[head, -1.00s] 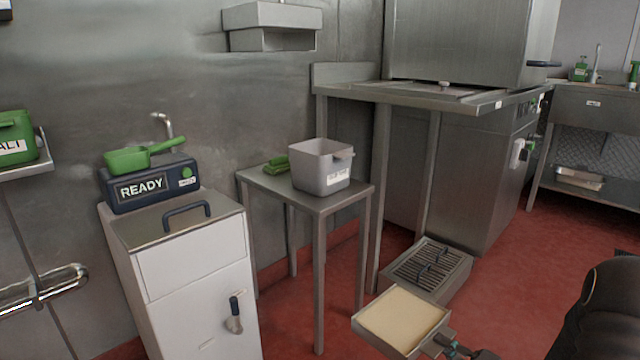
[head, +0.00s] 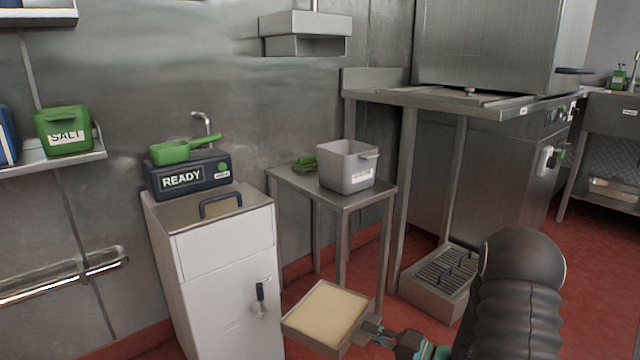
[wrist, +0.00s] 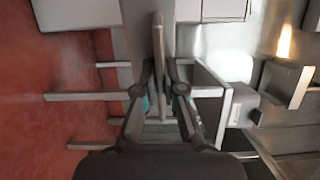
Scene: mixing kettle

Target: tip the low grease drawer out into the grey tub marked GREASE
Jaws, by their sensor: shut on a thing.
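The grease drawer (head: 325,313) is a shallow square metal tray filled with a pale cream mass. It is level and held in the air in front of the white cabinet and small table. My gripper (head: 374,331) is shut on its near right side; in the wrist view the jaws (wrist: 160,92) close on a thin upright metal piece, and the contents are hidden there. The grey tub (head: 347,168) stands upright on the small steel table, above and behind the drawer. Its white label is too small to read. The tub's inside is mostly hidden.
A green cloth (head: 305,163) lies beside the tub on the small table (head: 345,199). The white cabinet (head: 225,270) with a READY unit (head: 188,175) and green scoop stands left. A grated floor box (head: 438,278) sits right of the table legs. A wall shelf hangs above.

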